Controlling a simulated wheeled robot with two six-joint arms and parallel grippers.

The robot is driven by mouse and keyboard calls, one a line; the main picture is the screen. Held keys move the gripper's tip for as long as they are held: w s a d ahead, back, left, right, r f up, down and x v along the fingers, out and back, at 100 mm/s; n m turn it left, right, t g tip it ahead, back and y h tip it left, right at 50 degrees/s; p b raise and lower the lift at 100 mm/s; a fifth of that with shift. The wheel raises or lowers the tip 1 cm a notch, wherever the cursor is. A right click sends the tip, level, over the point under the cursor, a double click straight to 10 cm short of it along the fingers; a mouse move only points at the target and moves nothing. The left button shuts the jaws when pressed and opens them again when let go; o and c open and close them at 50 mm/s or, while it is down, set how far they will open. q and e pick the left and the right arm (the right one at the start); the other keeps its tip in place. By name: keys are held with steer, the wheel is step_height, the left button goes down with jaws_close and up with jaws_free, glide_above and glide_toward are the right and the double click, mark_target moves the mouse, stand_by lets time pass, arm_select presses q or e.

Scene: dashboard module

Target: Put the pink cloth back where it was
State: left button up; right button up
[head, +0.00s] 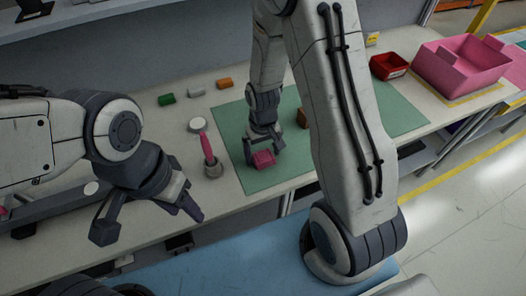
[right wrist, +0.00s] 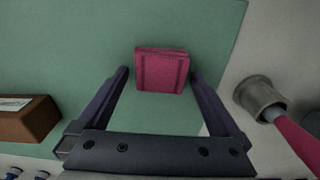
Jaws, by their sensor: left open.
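The pink cloth (head: 263,158) is a small folded block on the green mat (head: 240,178), near the mat's front left part. It also shows in the right wrist view (right wrist: 162,72), between and slightly beyond my right fingertips. My right gripper (head: 265,148) points down at the cloth, with its fingers apart and a gap on each side of it. I cannot tell how high the fingertips are above the mat. My left gripper (head: 148,216) is open and empty over the bench's front left part.
A brown box (right wrist: 25,119) lies on the mat. A red bin (head: 388,67) and a larger pink bin (head: 462,68) stand at right. Small coloured blocks lie behind.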

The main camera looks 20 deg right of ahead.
mark_target(263, 154)
step_height(263, 154, up, 12)
steer(key=s+a+r+n, duration=0.3)
steer(key=s+a, duration=0.3)
steer(key=s, duration=0.3)
steer(key=s+a+r+n+y, duration=0.1)
steer(key=s+a+r+n, duration=0.3)
steer(key=s, duration=0.6)
steer(key=shift+a, duration=1.2)
